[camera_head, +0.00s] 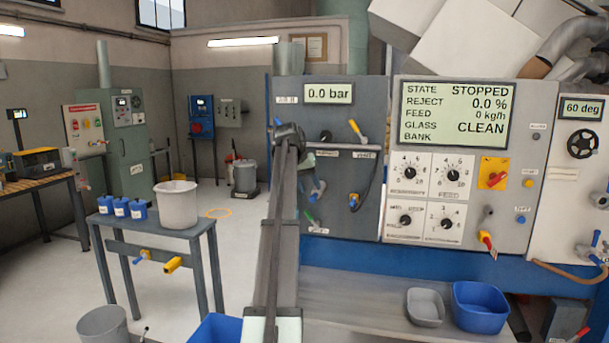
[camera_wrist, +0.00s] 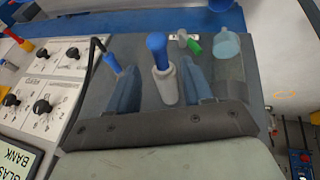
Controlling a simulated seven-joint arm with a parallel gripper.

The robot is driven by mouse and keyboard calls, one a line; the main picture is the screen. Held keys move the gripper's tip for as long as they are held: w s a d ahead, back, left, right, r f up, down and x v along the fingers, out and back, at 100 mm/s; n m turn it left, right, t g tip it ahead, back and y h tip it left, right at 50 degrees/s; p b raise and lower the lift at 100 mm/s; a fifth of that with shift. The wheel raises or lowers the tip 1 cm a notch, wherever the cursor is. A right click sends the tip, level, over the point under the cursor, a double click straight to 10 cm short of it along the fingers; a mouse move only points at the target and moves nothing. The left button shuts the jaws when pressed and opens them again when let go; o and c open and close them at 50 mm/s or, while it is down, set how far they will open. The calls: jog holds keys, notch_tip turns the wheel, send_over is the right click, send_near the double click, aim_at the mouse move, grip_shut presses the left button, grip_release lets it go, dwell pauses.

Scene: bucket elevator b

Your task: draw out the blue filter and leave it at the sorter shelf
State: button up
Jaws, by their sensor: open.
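In the wrist view my gripper (camera_wrist: 158,72) is open, its two blue-grey fingers apart in front of the grey panel. Between them stands a pale grey cylinder with a blue rounded end (camera_wrist: 157,43). I cannot tell whether the fingers touch it, nor whether it is the blue filter. A translucent light-blue bowl (camera_wrist: 228,46) is to its right. In the head view my arm rises before the panel's left edge, and the fingers are not clear there. The shelf (camera_head: 345,288) under the panel looks like the sorter shelf, but no readable label confirms it.
Near the cylinder are a green-handled valve (camera_wrist: 192,44) and a blue-ended black hose (camera_wrist: 112,62). A grey bin (camera_head: 425,308) and a blue bin (camera_head: 481,308) take the shelf's right part. Its middle is bare. A side table (camera_head: 150,232) holds a white bucket and blue containers.

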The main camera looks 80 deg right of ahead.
aim_at(313, 194)
jog(key=shift+x, duration=2.25)
grip_shut()
